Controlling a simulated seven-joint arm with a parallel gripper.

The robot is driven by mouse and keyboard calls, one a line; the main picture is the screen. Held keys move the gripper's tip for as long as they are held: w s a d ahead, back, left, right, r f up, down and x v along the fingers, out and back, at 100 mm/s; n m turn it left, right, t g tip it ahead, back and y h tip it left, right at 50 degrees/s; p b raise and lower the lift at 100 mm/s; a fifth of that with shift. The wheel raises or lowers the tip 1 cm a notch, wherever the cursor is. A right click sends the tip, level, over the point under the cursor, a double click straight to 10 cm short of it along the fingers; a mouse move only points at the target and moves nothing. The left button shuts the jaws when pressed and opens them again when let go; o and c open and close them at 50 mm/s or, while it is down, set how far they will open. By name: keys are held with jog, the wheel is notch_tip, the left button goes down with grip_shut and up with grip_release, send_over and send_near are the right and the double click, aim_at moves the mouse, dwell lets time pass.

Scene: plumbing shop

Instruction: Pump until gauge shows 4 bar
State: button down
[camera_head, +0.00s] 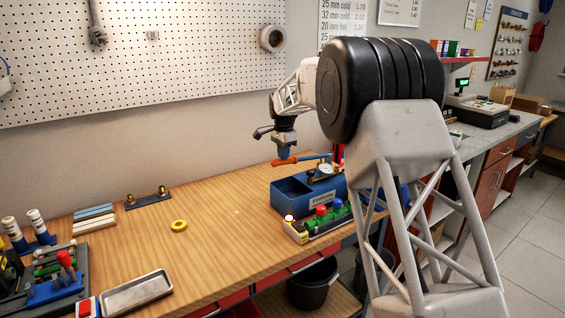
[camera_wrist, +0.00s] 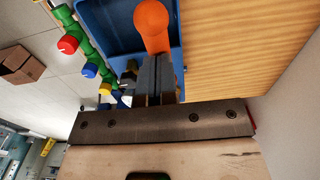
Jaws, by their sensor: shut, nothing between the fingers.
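A blue test pump (camera_head: 290,200) with an open trough stands on the wooden bench, right of centre in the head view. Its lever (camera_head: 312,158) lies nearly level and ends in an orange handle (camera_head: 285,161) on the left. A small round gauge (camera_head: 320,172) sits on the pump; its reading is too small to make out. My gripper (camera_head: 284,153) points down just above the orange handle. In the wrist view its fingers (camera_wrist: 155,75) are together and empty, beside or over the orange handle (camera_wrist: 152,25). Whether they touch it I cannot tell.
A yellow tape roll (camera_head: 179,225) and a metal tray (camera_head: 137,293) lie left. The bench between is mostly clear.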

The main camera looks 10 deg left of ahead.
notch_tip(320, 180, up, 8)
jog(key=shift+w+d, duration=0.45)
jog(key=shift+f, duration=0.1)
jog(key=shift+s+a+f, duration=0.25)
jog(key=shift+f, duration=1.85)
jog(key=shift+s+a+f, duration=0.2)
jog(key=shift+s+f, duration=0.05)
jog(key=shift+f, duration=1.8)
jog(key=shift+s+a+f, duration=0.25)
jog(key=shift+f, duration=1.85)
notch_tip(320, 180, up, 13)
jog(key=w+d, duration=0.1)
jog(key=shift+w+d, duration=0.2)
jog(key=shift+w, duration=0.05)
jog(key=shift+f, duration=0.15)
